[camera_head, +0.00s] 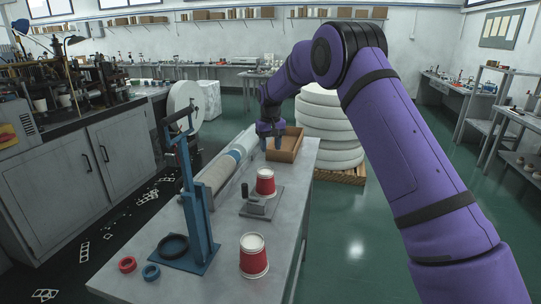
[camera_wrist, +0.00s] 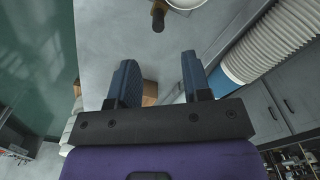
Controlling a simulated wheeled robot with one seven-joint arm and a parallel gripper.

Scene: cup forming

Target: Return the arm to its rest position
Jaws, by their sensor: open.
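My purple arm reaches forward over the grey table (camera_head: 215,250) in the head view. My gripper (camera_head: 271,148) is at the near left side of the open wooden box (camera_head: 292,143), in front of part of it. In the wrist view, its two blue fingers (camera_wrist: 160,72) are apart with nothing held between them. A brown piece, likely the box (camera_wrist: 150,93), shows behind the fingers. I cannot tell whether the fingers touch the box.
A red cup (camera_head: 265,188) stands by a small metal fixture (camera_head: 258,207); another red-and-white cup (camera_head: 253,262) stands nearer. A blue stand (camera_head: 191,225), red ring (camera_head: 127,264) and blue ring (camera_head: 151,272) are left. White rolls (camera_head: 330,125) are stacked behind.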

